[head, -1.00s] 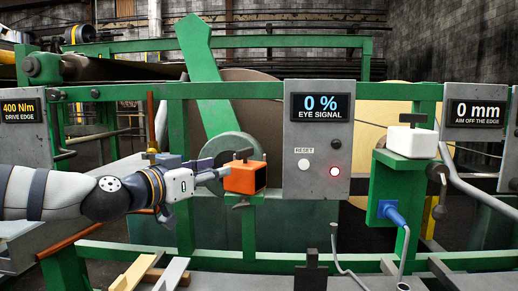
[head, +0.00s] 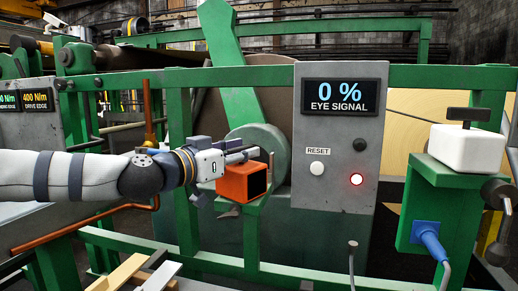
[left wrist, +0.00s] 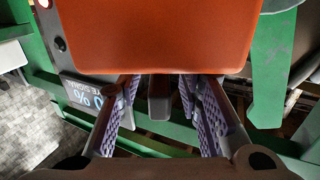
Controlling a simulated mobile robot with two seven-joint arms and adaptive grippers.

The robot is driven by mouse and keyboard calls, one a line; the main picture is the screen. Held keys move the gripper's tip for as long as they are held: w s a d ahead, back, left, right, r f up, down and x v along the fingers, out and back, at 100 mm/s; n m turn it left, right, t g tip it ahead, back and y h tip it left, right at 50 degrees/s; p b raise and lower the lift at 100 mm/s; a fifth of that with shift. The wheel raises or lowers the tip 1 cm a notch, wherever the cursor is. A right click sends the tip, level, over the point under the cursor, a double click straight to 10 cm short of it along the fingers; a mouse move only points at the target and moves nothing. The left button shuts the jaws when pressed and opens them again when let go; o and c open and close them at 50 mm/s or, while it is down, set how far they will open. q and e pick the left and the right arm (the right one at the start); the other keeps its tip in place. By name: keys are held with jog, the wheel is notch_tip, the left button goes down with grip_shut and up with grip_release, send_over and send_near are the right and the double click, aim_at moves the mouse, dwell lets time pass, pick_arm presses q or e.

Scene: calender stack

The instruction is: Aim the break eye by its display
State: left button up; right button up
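The break eye appears to be the orange box (head: 236,184) with a dark square face, on a green bracket left of the display panel. The eye signal display (head: 346,96) reads 0 %. My left gripper (head: 243,155) is at the box's upper left side. In the left wrist view, the orange box (left wrist: 155,35) fills the top. A dark grey tab (left wrist: 159,98) stands between the fingers of my left gripper (left wrist: 158,88). The fingers are apart, with a gap seen on each side of the tab. My right gripper is not in view.
A white block (head: 467,148) with a dark handle sits on a green bracket at right, a blue plug (head: 430,236) below. The grey panel (head: 331,190) carries a reset button and a lit red lamp. Green rails (head: 430,76) cross the scene. A drive edge display (head: 37,99) reads 400 N/m.

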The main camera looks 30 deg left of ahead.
pick_arm(q)
jog(key=shift+w, duration=0.2)
jog(key=shift+s+r, duration=0.1)
jog(key=shift+s, duration=0.15)
jog(key=shift+c, duration=0.4)
grip_shut()
